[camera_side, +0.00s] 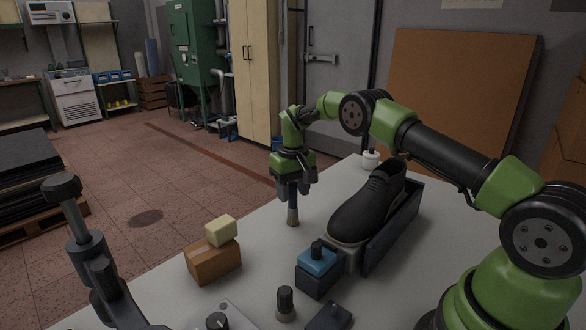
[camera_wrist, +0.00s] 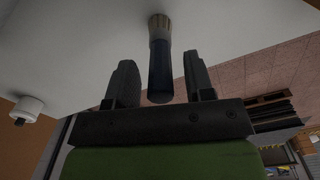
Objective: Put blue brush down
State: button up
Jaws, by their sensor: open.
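The blue brush (camera_side: 292,205) stands upright on the white table, its pale bristle end down and its dark blue handle up. My gripper (camera_side: 296,182) is above it, pointing down, with its fingers around the upper handle. In the wrist view the brush (camera_wrist: 160,62) sits between the two fingers of my gripper (camera_wrist: 158,75), with a gap on both sides. The gripper is open. The bristle tip appears to touch the table. The top of the handle is partly hidden by the fingers in the side view.
A black shoe (camera_side: 368,205) on a last stands in a dark holder to the right. A cardboard box (camera_side: 213,262) with a cream block (camera_side: 221,231) on top is at front left. A blue-topped block (camera_side: 318,268) stands in front of the shoe. A white jar (camera_side: 371,160) is behind.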

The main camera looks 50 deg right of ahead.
notch_tip(320, 180, up, 11)
jog(key=shift+f, duration=0.1)
jog(key=s+a+r+t, duration=0.2)
jog(key=s+a+r, duration=0.2)
jog(key=s+r, duration=0.3)
jog(key=s+a+r+t, duration=0.2)
jog(key=s+a+r, duration=0.3)
jog(key=r, duration=0.4)
jog(key=s+a+f+t+y, duration=0.1)
jog(key=s+a, duration=0.1)
jog(key=s, duration=0.6)
jog(key=s+a+f+t+y, duration=0.1)
jog(key=s+a+f+t, duration=0.1)
jog(key=s, duration=0.7)
jog(key=shift+a, duration=0.35)
